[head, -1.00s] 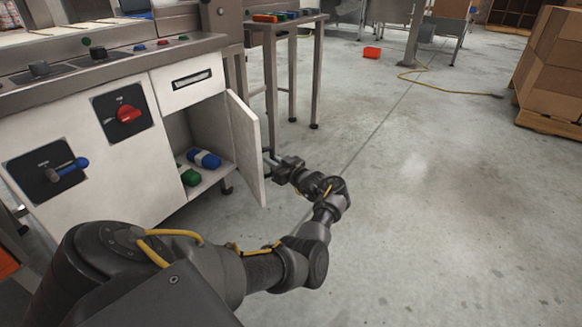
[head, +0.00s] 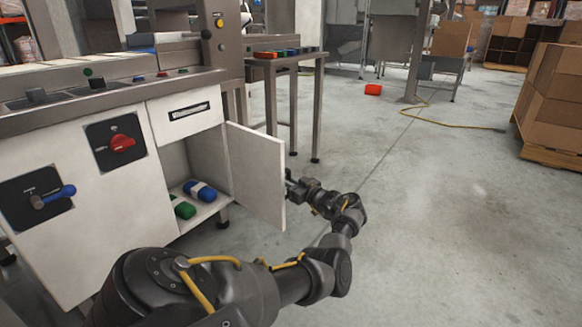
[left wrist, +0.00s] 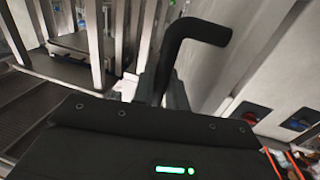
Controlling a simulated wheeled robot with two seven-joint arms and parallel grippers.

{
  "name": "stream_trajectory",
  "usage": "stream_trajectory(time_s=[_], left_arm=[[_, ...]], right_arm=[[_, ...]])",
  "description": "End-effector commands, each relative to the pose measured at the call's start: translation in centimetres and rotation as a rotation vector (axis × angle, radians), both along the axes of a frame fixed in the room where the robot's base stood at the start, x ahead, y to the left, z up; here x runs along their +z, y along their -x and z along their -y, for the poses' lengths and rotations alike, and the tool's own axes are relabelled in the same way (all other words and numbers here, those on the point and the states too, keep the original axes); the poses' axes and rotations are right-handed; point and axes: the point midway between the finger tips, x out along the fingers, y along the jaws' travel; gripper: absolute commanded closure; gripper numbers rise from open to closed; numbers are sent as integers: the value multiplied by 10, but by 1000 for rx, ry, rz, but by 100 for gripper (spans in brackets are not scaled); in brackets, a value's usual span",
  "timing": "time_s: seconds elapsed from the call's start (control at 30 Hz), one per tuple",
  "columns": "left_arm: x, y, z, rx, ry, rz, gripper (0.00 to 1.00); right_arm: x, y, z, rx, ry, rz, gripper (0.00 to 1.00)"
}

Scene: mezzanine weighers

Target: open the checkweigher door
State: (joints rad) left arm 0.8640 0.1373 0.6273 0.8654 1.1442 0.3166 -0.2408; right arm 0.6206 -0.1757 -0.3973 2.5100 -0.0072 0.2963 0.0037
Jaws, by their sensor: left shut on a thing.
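The checkweigher door (head: 255,175) is a white panel on the right of the white cabinet (head: 90,225). It stands swung wide open, showing the inside. My left gripper (head: 291,186) is at the door's outer face near its free edge, and the panel partly hides its fingers. In the left wrist view, the left gripper (left wrist: 160,90) is shut on the black bent door handle (left wrist: 192,32), with the pale door face (left wrist: 222,58) beside it. My right gripper is not in view.
A blue-and-white pack (head: 200,191) and a green pack (head: 184,208) lie on the cabinet floor. A red knob (head: 122,142) and a blue lever (head: 55,197) are on the front. A metal side table (head: 283,62) stands behind the door.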

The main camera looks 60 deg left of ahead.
Motion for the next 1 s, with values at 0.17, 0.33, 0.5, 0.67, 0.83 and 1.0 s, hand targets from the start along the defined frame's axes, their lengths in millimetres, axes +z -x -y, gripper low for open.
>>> stream_trajectory(time_s=[0.17, 0.33, 0.5, 0.67, 0.83, 1.0], left_arm=[[1, 1, -1, 2, -1, 1, 100], [1, 1, -1, 2, -1, 1, 80], [1, -1, 2, -1, -1, 0, 80], [3, -4, 17, -3, 1, 0, 80], [4, -8, 49, -2, 2, 0, 80], [3, -13, 80, -1, 2, -1, 80]], right_arm=[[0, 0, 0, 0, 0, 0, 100], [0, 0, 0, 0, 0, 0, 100], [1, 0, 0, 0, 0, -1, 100], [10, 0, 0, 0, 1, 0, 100], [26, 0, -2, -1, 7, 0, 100], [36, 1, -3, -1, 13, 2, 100]])
